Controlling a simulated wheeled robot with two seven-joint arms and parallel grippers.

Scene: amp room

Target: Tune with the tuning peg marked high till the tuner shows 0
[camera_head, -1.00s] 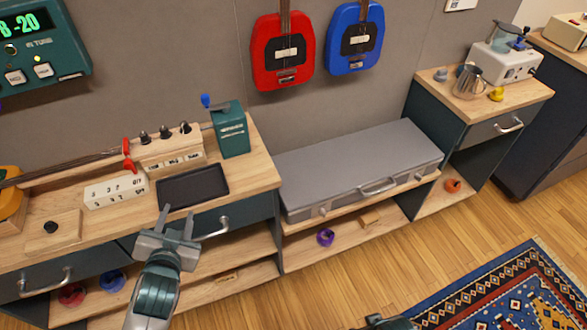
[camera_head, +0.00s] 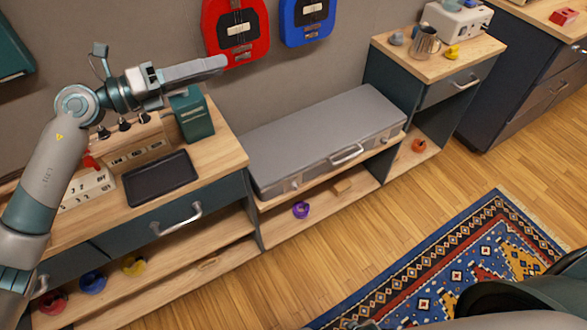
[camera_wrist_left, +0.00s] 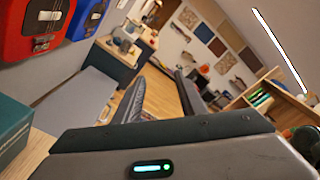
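The wooden peg block (camera_head: 137,143) stands at the back of the left bench with three dark pegs on top; the rightmost peg (camera_head: 143,118) is partly under my left arm. Its front labels are too small to read surely. Only an edge of the green tuner (camera_head: 12,55) shows at the far left; its display is out of view. My left gripper (camera_head: 226,62) points right, above the green box with a crank and clear of the pegs. In the left wrist view its two fingers (camera_wrist_left: 162,78) are apart with nothing between them. My right gripper is not in view.
The green box (camera_head: 192,115) stands just right of the peg block. A black tray (camera_head: 160,178) and a white numbered block (camera_head: 88,188) lie in front. A grey case (camera_head: 320,140) lies right of the bench.

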